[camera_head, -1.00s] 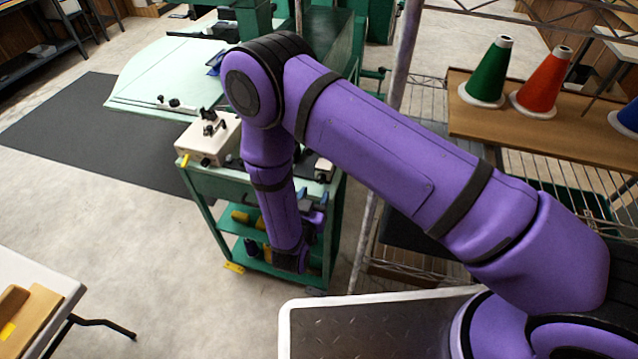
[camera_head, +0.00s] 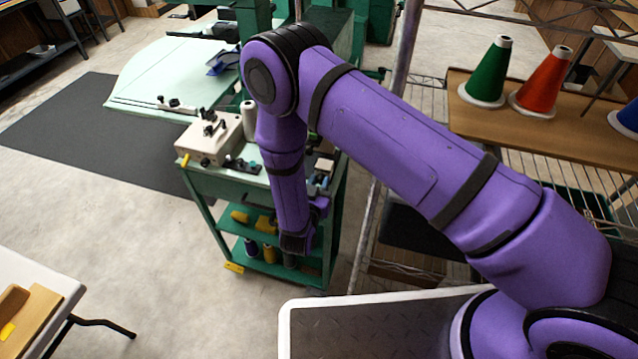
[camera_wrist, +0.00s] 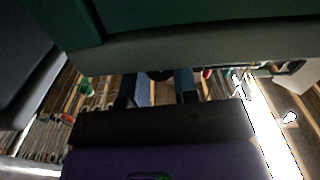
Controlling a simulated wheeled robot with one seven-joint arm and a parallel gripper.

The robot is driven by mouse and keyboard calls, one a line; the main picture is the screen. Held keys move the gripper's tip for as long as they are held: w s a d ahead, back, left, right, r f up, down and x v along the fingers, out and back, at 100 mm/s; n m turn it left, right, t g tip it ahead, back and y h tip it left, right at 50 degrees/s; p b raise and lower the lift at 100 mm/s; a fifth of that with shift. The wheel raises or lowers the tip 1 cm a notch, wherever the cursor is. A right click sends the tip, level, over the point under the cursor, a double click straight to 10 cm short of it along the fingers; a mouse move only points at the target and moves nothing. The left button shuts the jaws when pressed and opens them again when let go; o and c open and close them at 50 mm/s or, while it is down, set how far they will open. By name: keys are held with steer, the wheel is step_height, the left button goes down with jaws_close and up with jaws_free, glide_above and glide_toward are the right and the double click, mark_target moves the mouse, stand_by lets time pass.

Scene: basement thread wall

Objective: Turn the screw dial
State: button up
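No part is clearly identifiable as the screw dial. A small dark round part (camera_wrist: 160,75) shows between my fingers in the wrist view, under a grey edge; I cannot tell if it is the dial. A beige box (camera_head: 212,140) with black knobs sits on the green cart (camera_head: 225,185) in the head view. My gripper (camera_wrist: 163,90) has its two fingers apart, with blue-grey inner faces, in the wrist view. Contact with the round part cannot be told. In the head view my forearm hangs in front of the cart and the fingers are hidden.
A grey edge and green panel (camera_wrist: 200,22) lie close above my fingers. The cart's lower shelves hold yellow items and spools. Green (camera_head: 487,75) and orange (camera_head: 543,82) thread cones stand on a wooden shelf at right. A white table (camera_head: 40,275) is at lower left.

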steer(key=shift+m, duration=1.5)
steer(key=o, duration=0.9)
steer(key=shift+s, duration=0.15)
steer(key=v, duration=1)
steer(key=shift+s+a, duration=0.15)
steer(key=shift+s, duration=0.15)
